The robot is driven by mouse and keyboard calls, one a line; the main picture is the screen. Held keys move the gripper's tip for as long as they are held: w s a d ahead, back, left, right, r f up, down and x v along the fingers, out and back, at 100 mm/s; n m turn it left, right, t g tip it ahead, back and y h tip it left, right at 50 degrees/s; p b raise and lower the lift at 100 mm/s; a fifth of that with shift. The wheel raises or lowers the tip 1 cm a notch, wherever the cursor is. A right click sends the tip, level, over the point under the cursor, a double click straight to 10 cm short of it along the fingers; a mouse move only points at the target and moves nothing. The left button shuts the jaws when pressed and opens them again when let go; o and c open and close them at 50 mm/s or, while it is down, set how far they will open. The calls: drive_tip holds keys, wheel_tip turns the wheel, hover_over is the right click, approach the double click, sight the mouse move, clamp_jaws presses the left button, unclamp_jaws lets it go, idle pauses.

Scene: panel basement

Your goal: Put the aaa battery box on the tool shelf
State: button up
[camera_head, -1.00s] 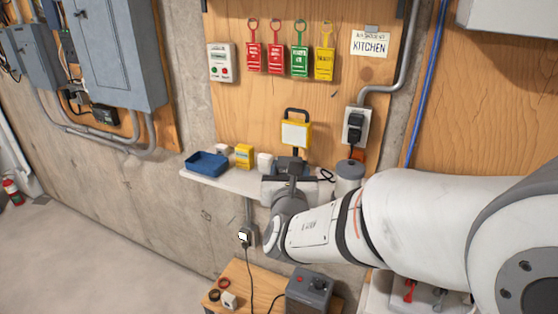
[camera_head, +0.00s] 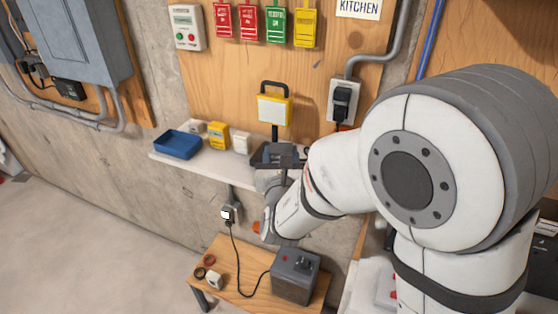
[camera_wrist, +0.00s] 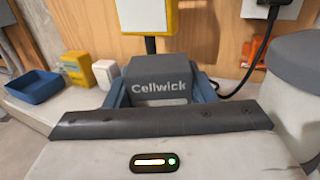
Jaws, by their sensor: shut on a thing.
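A dark grey box marked "Cellwick" (camera_wrist: 160,85), taken as the aaa battery box, is held between the blue fingers of my gripper (camera_wrist: 161,92). No AAA mark is readable. In the head view, my gripper (camera_head: 277,155) is at the right part of the pale wall shelf (camera_head: 182,174), the tool shelf; its surface also shows in the wrist view (camera_wrist: 75,100). The box stands upright over the shelf, in front of the work light's post. The wrist housing hides its underside, so I cannot tell whether it touches the shelf.
A blue tray (camera_head: 178,145), a yellow box (camera_head: 218,135) and a small white item (camera_head: 241,143) stand left of my gripper. A yellow work light (camera_head: 274,108) stands behind it. A wooden bench (camera_head: 238,285) stands below.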

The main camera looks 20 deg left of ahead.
drive_tip(key=shift+f, duration=1.3)
drive_tip(key=shift+f, duration=0.2)
drive_tip(key=o, duration=1.1)
drive_tip(key=shift+r, duration=0.1)
